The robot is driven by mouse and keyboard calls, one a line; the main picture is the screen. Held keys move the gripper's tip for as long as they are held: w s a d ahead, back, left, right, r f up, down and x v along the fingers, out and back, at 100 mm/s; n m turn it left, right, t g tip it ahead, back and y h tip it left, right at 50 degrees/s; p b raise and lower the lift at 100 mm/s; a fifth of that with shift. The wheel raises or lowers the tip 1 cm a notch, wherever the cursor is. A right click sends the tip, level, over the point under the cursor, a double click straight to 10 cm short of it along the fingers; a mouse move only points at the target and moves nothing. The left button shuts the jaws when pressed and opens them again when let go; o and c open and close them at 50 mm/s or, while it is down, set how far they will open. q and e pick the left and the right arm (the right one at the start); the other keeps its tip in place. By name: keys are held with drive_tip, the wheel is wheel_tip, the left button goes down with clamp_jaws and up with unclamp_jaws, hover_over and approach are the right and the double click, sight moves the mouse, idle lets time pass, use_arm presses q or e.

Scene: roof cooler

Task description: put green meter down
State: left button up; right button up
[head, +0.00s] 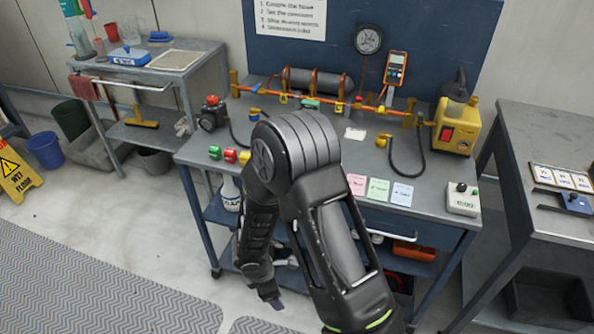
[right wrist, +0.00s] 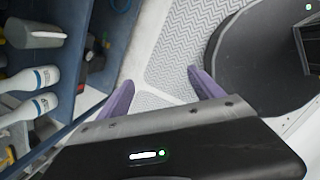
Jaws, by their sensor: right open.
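I cannot make out a green meter in either view. An orange handheld meter (head: 396,68) stands upright against the blue back panel of the workbench (head: 330,155). My right arm reaches across the bench front. My right gripper (head: 274,302) hangs low in front of the bench's lower shelves, partly hidden by the arm. In the right wrist view its two purple fingers (right wrist: 163,88) are apart with nothing between them, and the floor shows beyond. My left gripper is in neither view.
Pink, green and blue cards (head: 378,190) lie on the bench, with a yellow pump (head: 456,127) at its right end. A side table (head: 560,140) stands right. White bottles (right wrist: 37,108) stand on a shelf left of my gripper. Patterned matting (head: 80,280) covers the floor at left.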

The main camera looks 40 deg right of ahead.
drive_tip(key=s+a+f+m+y+b, duration=0.3)
drive_tip(key=s+a+f+m, duration=0.3)
drive_tip(key=a+m, duration=0.2)
drive_tip(key=s+a+f+m+y+b, duration=0.3)
drive_tip(key=s+a+f+m, duration=0.3)
drive_tip(key=a, duration=0.4)
drive_tip(key=shift+s+f+m+y+b, duration=0.15)
drive_tip(key=shift+f+m+y+b, duration=0.15)
drive_tip(key=shift+f+m+b, duration=0.5)
drive_tip(key=shift+r+p, duration=0.25)
drive_tip(key=shift+p, duration=0.05)
drive_tip(key=shift+c, duration=0.2)
